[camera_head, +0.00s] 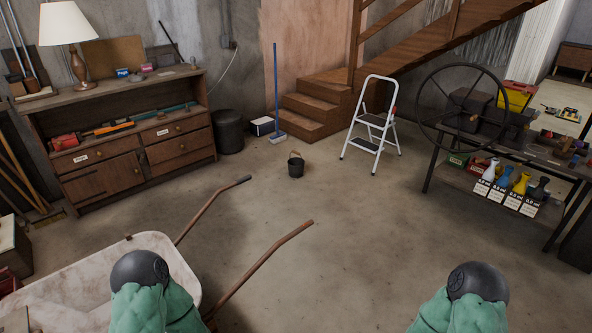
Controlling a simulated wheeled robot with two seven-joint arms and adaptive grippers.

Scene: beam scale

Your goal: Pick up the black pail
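The small black pail (296,170) stands upright on the concrete floor near the middle of the room, in front of the wooden stairs. A light-coloured handle shows above its rim. It stands apart from other things, with nothing touching it. Parts of my two arms, green with round black joints, show at the bottom edge. Neither gripper is in view, and the pail is well ahead of my arms.
A wheelbarrow (85,268) is at lower left, its handles reaching toward the middle. A white stepladder (372,122), blue broom (277,100) and dark bin (228,132) stand behind the pail. A workbench (545,155) is at right. The floor right of the wheelbarrow is clear.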

